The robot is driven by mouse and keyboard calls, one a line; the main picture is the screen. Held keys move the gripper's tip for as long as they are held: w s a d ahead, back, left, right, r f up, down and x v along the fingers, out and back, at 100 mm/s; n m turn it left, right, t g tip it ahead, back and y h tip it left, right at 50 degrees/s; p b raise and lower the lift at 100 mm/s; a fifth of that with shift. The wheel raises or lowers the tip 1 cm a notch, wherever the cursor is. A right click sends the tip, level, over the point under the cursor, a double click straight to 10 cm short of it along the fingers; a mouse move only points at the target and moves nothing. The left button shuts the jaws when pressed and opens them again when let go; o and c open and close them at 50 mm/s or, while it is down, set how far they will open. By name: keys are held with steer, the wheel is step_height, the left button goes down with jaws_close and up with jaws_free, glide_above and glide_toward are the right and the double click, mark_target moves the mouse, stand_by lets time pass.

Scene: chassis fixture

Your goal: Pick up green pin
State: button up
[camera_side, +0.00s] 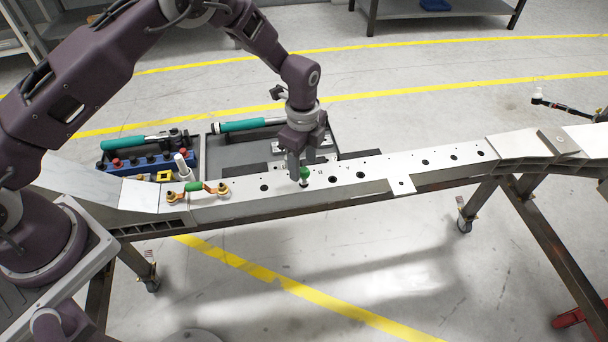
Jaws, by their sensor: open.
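The green pin (305,173) stands upright on the metal chassis rail (230,208), near its middle, with a green head and a darker lower part. My gripper (298,170) points down right at the pin, with its fingers close to the green head. The jaws are open. The near finger partly covers the view, so I cannot tell whether the pin is between the fingers or touching one of them.
Orange-ended links with a green middle (196,189) lie on the rail to the left. A white cylinder (183,165) stands beside them. Behind the rail are a tool tray (225,170) with green-handled tools and a blue holder (145,164). The rail right of the pin is clear, with several holes.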

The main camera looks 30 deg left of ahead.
mark_target(303, 169)
step_height(303, 169, down, 4)
steer(key=shift+f, duration=0.1)
jaws_close()
step_height(303, 169, up, 10)
steer(key=shift+r, duration=0.15)
stand_by(0.4)
step_height(303, 169, up, 6)
stand_by(0.8)
steer(key=shift+r, duration=0.1)
